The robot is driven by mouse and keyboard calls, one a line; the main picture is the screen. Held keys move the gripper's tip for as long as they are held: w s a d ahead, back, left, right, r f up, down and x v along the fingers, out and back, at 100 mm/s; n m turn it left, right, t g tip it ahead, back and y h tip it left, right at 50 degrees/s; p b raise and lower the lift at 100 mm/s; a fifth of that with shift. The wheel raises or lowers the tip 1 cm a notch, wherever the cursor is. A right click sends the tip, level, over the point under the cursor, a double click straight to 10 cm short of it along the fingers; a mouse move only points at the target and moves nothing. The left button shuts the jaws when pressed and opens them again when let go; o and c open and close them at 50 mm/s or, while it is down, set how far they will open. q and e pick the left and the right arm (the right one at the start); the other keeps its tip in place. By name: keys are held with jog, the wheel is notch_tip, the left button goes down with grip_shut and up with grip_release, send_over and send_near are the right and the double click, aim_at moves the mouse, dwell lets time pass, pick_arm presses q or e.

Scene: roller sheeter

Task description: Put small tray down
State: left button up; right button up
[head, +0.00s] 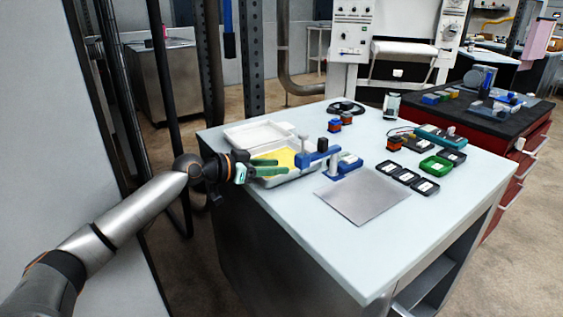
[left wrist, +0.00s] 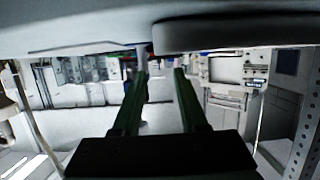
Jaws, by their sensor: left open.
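Several small dark trays lie on the table in the head view, among them a front one (head: 425,186), with a green one (head: 436,166) beside them. A larger white tray (head: 306,172) with a yellow sheet (head: 278,158) in it stands at the table's left side. My left gripper (head: 276,168) has its green fingers over this white tray, apart and with nothing seen between them. In the left wrist view the fingers (left wrist: 160,82) are also spread, under a pale rounded surface whose identity I cannot tell. My right gripper does not show.
A white lid-like tray (head: 258,133) lies behind. A blue roller device (head: 343,165) stands close to the right of my left fingers. A flat grey plate (head: 362,194) lies in front. The table's front right part (head: 425,220) is clear.

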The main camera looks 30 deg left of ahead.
pick_arm(q)
jog(key=shift+f+x, duration=0.15)
jog(key=shift+x, duration=1.9)
jog(key=shift+f+x, duration=0.1)
jog(key=shift+x, duration=1.95)
jog(key=shift+s+a, duration=0.1)
grip_shut()
jog(key=shift+r, duration=0.1)
